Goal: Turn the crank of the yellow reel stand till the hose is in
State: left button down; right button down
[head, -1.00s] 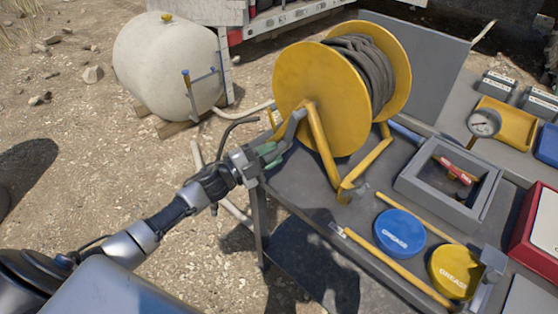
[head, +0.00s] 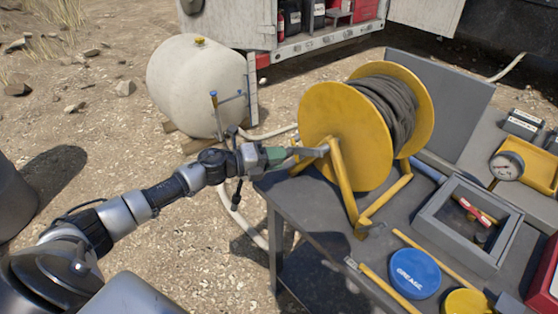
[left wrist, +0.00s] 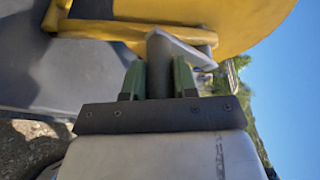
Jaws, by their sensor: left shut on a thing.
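The yellow reel (head: 340,135) stands on the grey bench, held by its yellow stand (head: 344,185). Dark hose (head: 388,112) is wound in several turns on its drum. The grey crank (head: 310,152) points left from the hub, roughly level. My left gripper (head: 274,155) is shut on the crank's handle, at the near left side of the reel. In the left wrist view, the green fingers (left wrist: 159,80) sit on both sides of the grey handle (left wrist: 157,55), with the yellow reel behind. The grip hides part of the handle. My right gripper is not in view.
The grey bench (head: 300,205) also holds a grey open box (head: 425,225), a blue grease lid (head: 415,272), yellow bars and a gauge (head: 507,166). A pale tank (head: 200,85) stands behind left, with pale hose on the ground. Open gravel lies left of the bench.

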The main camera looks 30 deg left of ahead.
pick_arm(q)
jog(key=shift+a+r+m, duration=0.15)
jog(key=shift+r+m, duration=0.2)
jog(key=shift+m, duration=0.05)
jog(key=c, duration=0.9)
grip_release()
jog(key=shift+b+v, duration=1.1)
jog(key=shift+v, duration=4.3)
jog(key=shift+r, duration=0.2)
